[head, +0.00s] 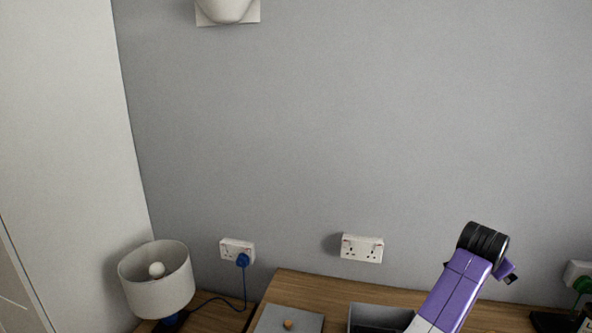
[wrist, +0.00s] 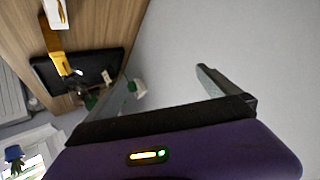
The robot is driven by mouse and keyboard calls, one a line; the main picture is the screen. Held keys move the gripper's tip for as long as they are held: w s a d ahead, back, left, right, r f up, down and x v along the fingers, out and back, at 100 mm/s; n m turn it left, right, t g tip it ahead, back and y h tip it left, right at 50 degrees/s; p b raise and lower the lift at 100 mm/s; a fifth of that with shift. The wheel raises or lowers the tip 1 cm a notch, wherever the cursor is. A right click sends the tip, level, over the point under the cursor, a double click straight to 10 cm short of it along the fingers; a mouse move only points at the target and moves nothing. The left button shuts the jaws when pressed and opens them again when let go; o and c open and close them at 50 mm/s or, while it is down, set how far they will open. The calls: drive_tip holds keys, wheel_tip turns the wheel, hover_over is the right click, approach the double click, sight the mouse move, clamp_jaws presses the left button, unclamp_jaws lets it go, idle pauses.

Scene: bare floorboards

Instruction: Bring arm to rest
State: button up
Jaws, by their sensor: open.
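My arm (head: 460,287), purple and white, rises from the bottom edge of the head view, right of centre, in front of the grey wall. Its black ribbed joint is at the top, and my gripper beyond it cannot be made out clearly there. In the wrist view my gripper (wrist: 165,78) has its two grey fingers spread wide apart.
A wooden surface (head: 300,284) carries a grey lid with a knob (head: 272,321) and an open grey box (head: 372,316). A lamp (head: 158,281) stands left. Wall sockets (head: 362,248) sit above. The wrist view shows a black tray (wrist: 50,77) near the left finger.

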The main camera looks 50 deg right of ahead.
drive_tip(key=w+a+r+n+t+h+b, duration=0.2)
drive_tip(key=w+a+r+n+t+h, duration=0.5)
drive_tip(key=w+n, duration=0.35)
drive_tip(key=w+a+f+n+t+y+b, duration=0.1)
drive_tip(key=w+a+f+n+t+y, duration=0.15)
drive_tip(key=a, duration=0.45)
drive_tip(key=w+a+f+n+t+y, duration=0.1)
drive_tip(key=w+a+n+t, duration=0.25)
drive_tip(key=a, duration=0.25)
drive_tip(key=w+a+f+n+t+y+b, duration=0.1)
drive_tip(key=w+a+f+n+t+y, duration=0.1)
drive_tip(key=a+n+t, duration=0.35)
drive_tip(key=s+a+f+n+t+y+b, duration=0.1)
drive_tip(key=s+a+f+y, duration=0.15)
drive_tip(key=a, duration=0.45)
drive_tip(key=s+a+f+n+y+b, duration=0.1)
drive_tip(key=a+f+y, duration=0.2)
drive_tip(key=a, duration=0.4)
drive_tip(key=s+a+f+n+t+y, duration=0.1)
drive_tip(key=s+a+f+y, duration=0.1)
drive_tip(key=a, duration=0.5)
drive_tip(key=s+a+f+g+y+b, duration=0.3)
drive_tip(key=s+a+f, duration=0.6)
drive_tip(key=s+a, duration=0.3)
drive_tip(key=shift+s+a+f+g+y, duration=0.15)
drive_tip(key=shift+s+a+g+y, duration=0.25)
drive_tip(key=shift+s+g+y, duration=0.4)
